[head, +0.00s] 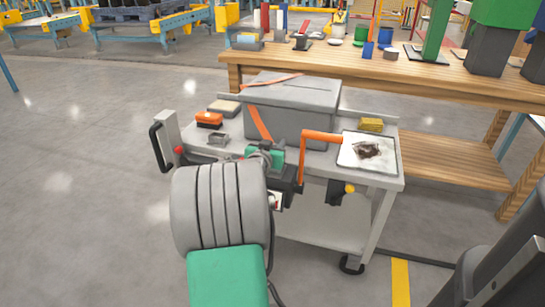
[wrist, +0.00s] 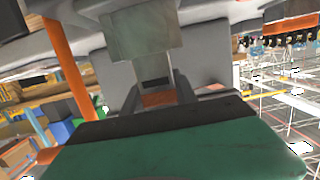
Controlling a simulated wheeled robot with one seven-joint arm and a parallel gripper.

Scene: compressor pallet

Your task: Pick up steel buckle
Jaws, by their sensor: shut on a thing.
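A small grey metal piece that looks like the steel buckle (head: 217,138) lies on the left part of the cart top, beside an orange and black block. My gripper (head: 268,152) is to its right, low over the cart's front edge, and apart from it. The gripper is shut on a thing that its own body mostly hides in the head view. In the wrist view, a grey-green plate (wrist: 140,35) shows beyond the fingers (wrist: 157,90), with a small orange-brown patch between them. I cannot tell for certain what is held.
The grey cart (head: 388,179) carries a large grey box (head: 300,103) with orange straps. An orange handle (head: 303,160) rises just right of my gripper. A white tray (head: 388,165) and a yellow block (head: 371,124) are at the right. A wooden bench (head: 360,68) stands behind.

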